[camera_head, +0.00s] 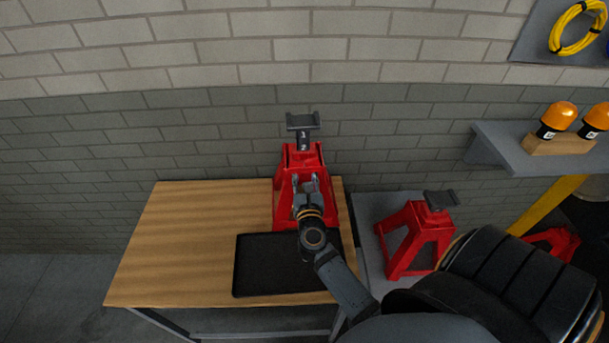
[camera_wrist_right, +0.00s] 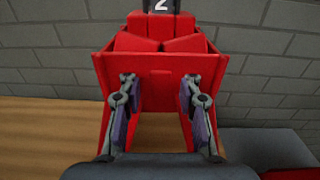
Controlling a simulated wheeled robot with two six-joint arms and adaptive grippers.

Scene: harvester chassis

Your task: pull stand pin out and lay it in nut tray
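A red jack stand (camera_head: 286,202) with a dark saddle on top stands upright at the back right of the wooden table. Its red front (camera_wrist_right: 160,72) fills the middle of the right wrist view, below a dark post marked 2. My right gripper (camera_head: 306,184) is in front of the stand. Its two fingers are spread apart, with nothing visible between them (camera_wrist_right: 158,88). I cannot make out the stand pin in either view. The black nut tray (camera_head: 258,268) lies on the table in front of the stand, partly under my right arm, and its visible part looks empty. My left gripper is not in view.
The left of the wooden table (camera_head: 180,235) is clear. A second red stand (camera_head: 432,238) is on a grey surface to the right. A wall shelf (camera_head: 500,150) holds orange beacons (camera_head: 557,117). A yellow cable coil (camera_head: 560,40) hangs above. A brick wall stands behind.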

